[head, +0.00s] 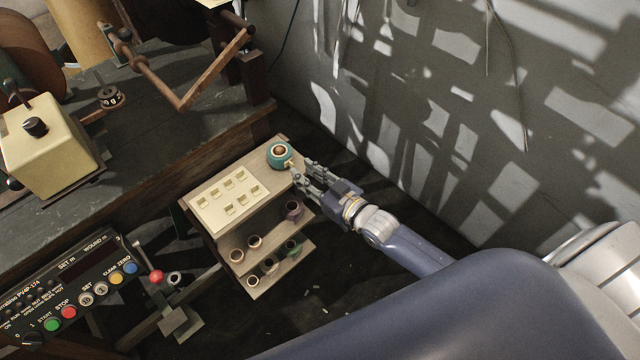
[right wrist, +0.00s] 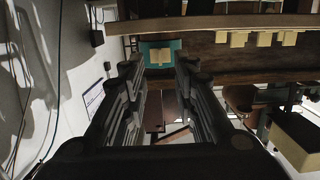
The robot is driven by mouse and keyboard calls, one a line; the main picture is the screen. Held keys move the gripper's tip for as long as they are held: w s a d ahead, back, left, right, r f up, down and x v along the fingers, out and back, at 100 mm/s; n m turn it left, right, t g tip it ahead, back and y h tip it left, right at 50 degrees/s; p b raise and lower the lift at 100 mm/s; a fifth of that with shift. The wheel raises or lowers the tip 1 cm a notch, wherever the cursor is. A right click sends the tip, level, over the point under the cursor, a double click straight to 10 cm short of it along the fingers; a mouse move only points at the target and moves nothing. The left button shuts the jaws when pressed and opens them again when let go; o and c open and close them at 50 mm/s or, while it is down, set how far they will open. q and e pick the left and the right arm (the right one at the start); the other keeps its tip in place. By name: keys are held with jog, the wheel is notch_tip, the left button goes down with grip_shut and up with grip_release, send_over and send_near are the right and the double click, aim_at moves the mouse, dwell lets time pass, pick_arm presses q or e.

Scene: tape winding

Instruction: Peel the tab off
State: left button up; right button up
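A teal tape roll (head: 280,152) with a brown core sits at the top right end of a small shelf stand. A small cream tab (head: 289,164) sticks out from its side toward my right gripper. My right gripper (head: 301,171) is at the roll's lower right, its fingertips close to the tab. In the right wrist view, the teal roll (right wrist: 147,46) and its cream tab (right wrist: 160,54) show ahead, between the spread fingers of the right gripper (right wrist: 160,70). I cannot tell if a finger touches the tab. My left gripper is out of view.
The shelf stand has a cream board (head: 229,198) with several small tabs on top and several rolls (head: 254,242) on lower shelves. A dark workbench (head: 160,150) stands at left, a control panel (head: 75,290) at lower left, a grey wall (head: 430,110) at right.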

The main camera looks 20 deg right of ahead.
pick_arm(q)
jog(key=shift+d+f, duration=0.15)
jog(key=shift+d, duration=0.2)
pick_arm(e)
jog(key=shift+x, duration=2.05)
jog(key=shift+c, duration=0.2)
grip_shut()
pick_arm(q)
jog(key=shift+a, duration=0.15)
pick_arm(e)
jog(key=shift+s, duration=0.25)
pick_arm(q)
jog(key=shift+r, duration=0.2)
pick_arm(e)
jog(key=shift+s+d, duration=0.1)
jog(key=shift+p+v, duration=0.75)
jog(key=shift+v, duration=0.35)
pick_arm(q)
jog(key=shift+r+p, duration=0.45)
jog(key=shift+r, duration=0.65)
pick_arm(e)
jog(key=shift+s+d+f, duration=0.15)
jog(key=shift+s+d, duration=0.1)
jog(key=shift+s, duration=0.4)
jog(key=shift+s+d+f, duration=0.1)
jog(key=shift+s+d, duration=0.1)
jog(key=shift+s, duration=0.45)
